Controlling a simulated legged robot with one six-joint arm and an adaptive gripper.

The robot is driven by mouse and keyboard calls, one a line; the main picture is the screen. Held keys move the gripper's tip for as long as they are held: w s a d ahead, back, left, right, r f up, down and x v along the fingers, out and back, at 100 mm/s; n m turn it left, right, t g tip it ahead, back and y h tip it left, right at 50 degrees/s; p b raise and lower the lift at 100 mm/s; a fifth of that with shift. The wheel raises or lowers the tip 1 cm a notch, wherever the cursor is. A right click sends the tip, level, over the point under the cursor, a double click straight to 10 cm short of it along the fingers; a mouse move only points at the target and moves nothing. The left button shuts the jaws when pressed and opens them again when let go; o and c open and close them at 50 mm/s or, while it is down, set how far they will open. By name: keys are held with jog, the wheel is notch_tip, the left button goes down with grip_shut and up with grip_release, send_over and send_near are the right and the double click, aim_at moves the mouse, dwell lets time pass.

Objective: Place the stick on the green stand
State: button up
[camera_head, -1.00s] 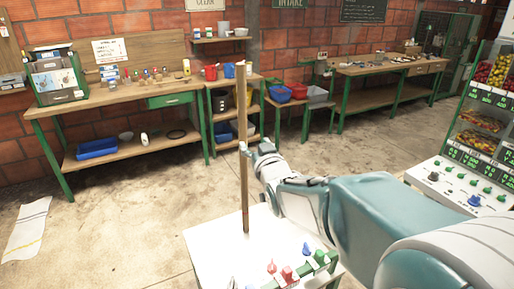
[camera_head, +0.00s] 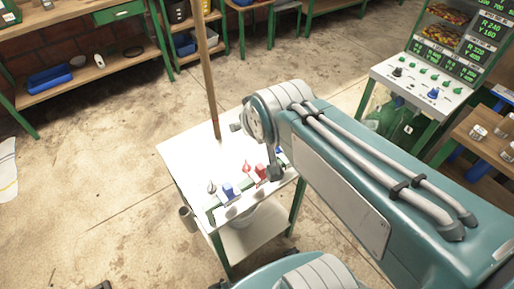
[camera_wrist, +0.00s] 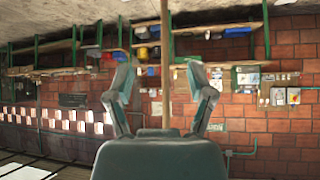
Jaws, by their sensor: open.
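The stick (camera_head: 207,80) is a thin brown wooden rod. In the head view it stands nearly upright, its lower end at the white table top and its upper end cut off by the frame. The green stand cannot be clearly told apart; a green bar (camera_head: 234,201) lies along the table's front edge. In the wrist view my gripper (camera_wrist: 162,66) is open, with one finger on each side of the stick (camera_wrist: 166,40) in the picture. I cannot tell how far beyond the fingers the stick is. My arm hides the fingers in the head view.
The white table (camera_head: 183,152) carries red and blue knobs or clips (camera_head: 261,171) near its front edge. A control panel (camera_head: 420,82) stands at the upper right, a wooden shelf (camera_head: 480,140) at the right. Workbenches (camera_head: 90,80) line the back.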

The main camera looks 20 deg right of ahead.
jog(key=s+a+f+g, duration=0.1)
jog(key=s+f+g, duration=0.1)
jog(key=s, duration=0.6)
jog(key=shift+s+g, duration=0.2)
jog(key=shift+g, duration=0.3)
jog(key=shift+c, duration=0.3)
dwell(0.4)
